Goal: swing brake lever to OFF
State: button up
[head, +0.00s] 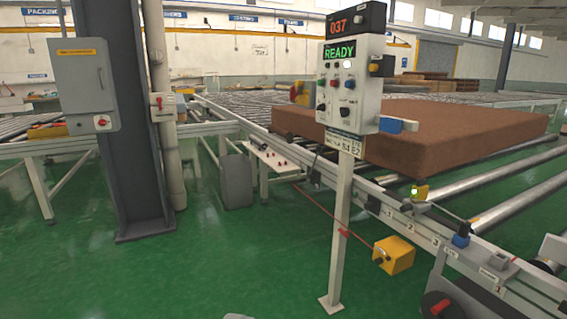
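No part is clearly readable as the brake lever, and I see no legible OFF mark. A small grey lever-like rod (440,216) lies along the conveyor's side rail, between a yellow sensor (421,192) with a green light and a blue block (461,239). A red handle (158,103) sits on a small white box on the pipe at left. A black round part with a red piece (440,306) is at the bottom right, cut by the frame edge. My gripper is not recognisable in the view.
A control post (345,200) stands in front, its panel (353,90) reading READY and 037. A brown mattress slab (450,130) lies on the roller conveyor (505,185). A yellow box (394,256) hangs below the rail. A dark column (130,120) stands left. Green floor (250,260) is open in front.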

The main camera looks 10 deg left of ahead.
aim_at(319, 149)
jog(key=i, duration=0.75)
jog(key=i+j+z, duration=0.1)
jog(key=i, duration=0.7)
jog(key=i+j, duration=0.15)
jog(key=i, duration=0.6)
